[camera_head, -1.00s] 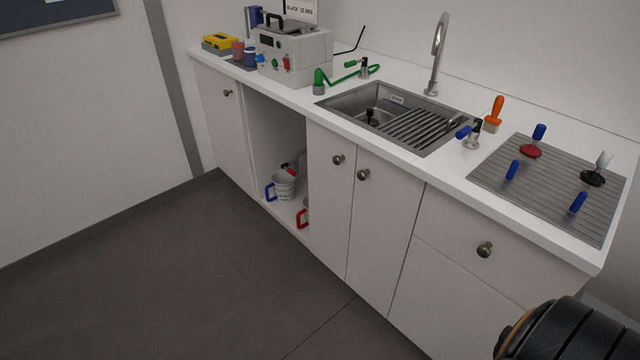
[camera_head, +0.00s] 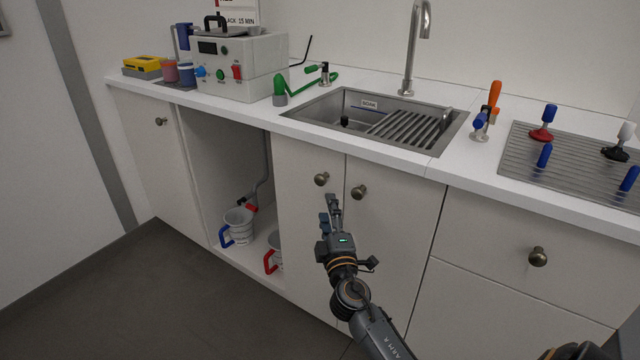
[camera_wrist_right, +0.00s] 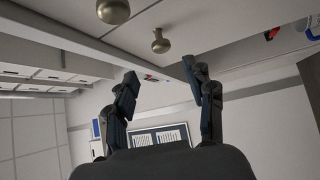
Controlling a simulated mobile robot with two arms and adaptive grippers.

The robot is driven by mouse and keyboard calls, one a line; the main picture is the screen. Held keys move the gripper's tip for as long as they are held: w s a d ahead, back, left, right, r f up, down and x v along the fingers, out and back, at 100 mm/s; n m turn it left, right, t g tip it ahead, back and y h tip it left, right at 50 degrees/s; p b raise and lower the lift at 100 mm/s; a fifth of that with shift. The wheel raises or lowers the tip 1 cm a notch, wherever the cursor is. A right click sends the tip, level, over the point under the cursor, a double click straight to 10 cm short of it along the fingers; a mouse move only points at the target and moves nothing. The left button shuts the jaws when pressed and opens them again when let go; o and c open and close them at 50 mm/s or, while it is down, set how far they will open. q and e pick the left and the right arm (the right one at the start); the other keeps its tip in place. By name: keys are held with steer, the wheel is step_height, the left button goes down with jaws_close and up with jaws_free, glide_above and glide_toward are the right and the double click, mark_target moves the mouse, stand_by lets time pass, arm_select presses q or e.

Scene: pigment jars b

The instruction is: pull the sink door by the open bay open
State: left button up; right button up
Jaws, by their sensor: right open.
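The sink door by the open bay (camera_head: 309,235) is a pale, shut panel with a round metal knob (camera_head: 321,179) near its top right corner. My right gripper (camera_head: 331,207) is open and empty just below this knob in the head view, apart from it. In the right wrist view the same knob (camera_wrist_right: 160,42) appears beyond the fingertips, lined up between the two open fingers (camera_wrist_right: 160,74). The neighbouring sink door (camera_head: 388,230) is also shut, and its knob (camera_head: 359,191) is close to the right of the gripper. My left gripper is not in view.
The open bay (camera_head: 222,160) to the left holds a blue-handled mug (camera_head: 238,222) and a red-handled mug (camera_head: 272,260). The sink (camera_head: 375,118) and white counter edge (camera_head: 300,133) are above the doors. A drawer (camera_head: 500,240) is on the right. The floor in front is clear.

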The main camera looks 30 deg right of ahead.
mark_target(320, 183)
steer(key=x, duration=1.1)
steer(key=shift+w, duration=0.25)
jaws_close()
